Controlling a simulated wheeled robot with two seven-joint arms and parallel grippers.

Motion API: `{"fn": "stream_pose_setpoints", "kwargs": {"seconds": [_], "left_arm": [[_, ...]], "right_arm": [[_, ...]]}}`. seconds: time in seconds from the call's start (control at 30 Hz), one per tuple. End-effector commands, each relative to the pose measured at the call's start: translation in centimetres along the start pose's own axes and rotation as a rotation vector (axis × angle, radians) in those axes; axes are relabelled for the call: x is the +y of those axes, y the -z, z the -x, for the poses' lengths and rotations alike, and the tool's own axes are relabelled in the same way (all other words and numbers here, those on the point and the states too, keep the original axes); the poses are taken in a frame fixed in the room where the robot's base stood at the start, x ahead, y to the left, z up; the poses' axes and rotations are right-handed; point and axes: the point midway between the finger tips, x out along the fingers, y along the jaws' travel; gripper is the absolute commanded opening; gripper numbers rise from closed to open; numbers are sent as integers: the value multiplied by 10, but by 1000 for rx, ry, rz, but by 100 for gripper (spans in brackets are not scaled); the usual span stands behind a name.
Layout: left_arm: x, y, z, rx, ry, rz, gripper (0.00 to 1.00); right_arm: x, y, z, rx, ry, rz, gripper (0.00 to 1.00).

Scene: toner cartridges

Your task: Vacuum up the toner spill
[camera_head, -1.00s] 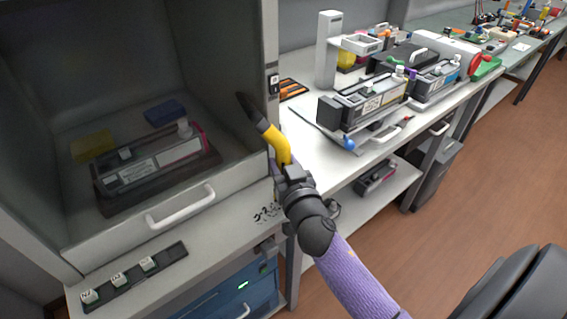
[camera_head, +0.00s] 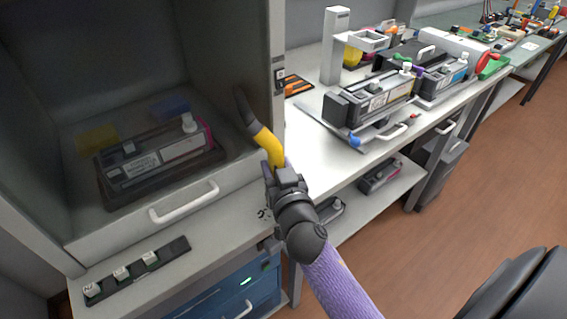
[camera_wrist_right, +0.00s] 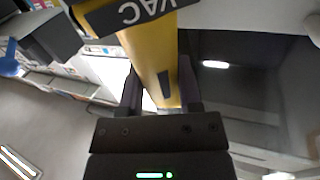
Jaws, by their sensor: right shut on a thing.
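A yellow hand vacuum (camera_head: 267,146) with a dark nozzle shows in the head view. My right gripper (camera_head: 275,174) is shut on it and holds it above the bench, in front of the cabinet's right edge. In the right wrist view, the yellow vacuum body (camera_wrist_right: 150,55), with a dark band lettered "VAC", sits between the fingers of my right gripper (camera_wrist_right: 162,98). The nozzle points up and away. The toner spill (camera_head: 262,214) shows as a few dark specks on the pale bench just left of my right wrist. Part of it appears hidden. My left gripper is out of view.
A grey cabinet (camera_head: 279,60) with a white handle (camera_head: 185,203) holds a cartridge (camera_head: 155,160) on a dark tray. A dark strip with white-topped blocks (camera_head: 135,271) lies at the bench's front left. More cartridges (camera_head: 370,106) stand on the right bench.

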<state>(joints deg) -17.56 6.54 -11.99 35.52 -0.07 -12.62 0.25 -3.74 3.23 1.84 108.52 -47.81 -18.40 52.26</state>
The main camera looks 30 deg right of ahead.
Motion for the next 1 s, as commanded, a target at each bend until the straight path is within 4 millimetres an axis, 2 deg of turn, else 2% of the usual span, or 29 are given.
{"fn": "stream_pose_setpoints", "kwargs": {"seconds": [0.6,1.0], "left_arm": [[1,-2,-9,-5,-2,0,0],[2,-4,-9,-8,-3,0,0]], "right_arm": [[-35,-2,13,0,0,-1,0],[-37,-1,13,1,0,1,0]]}}
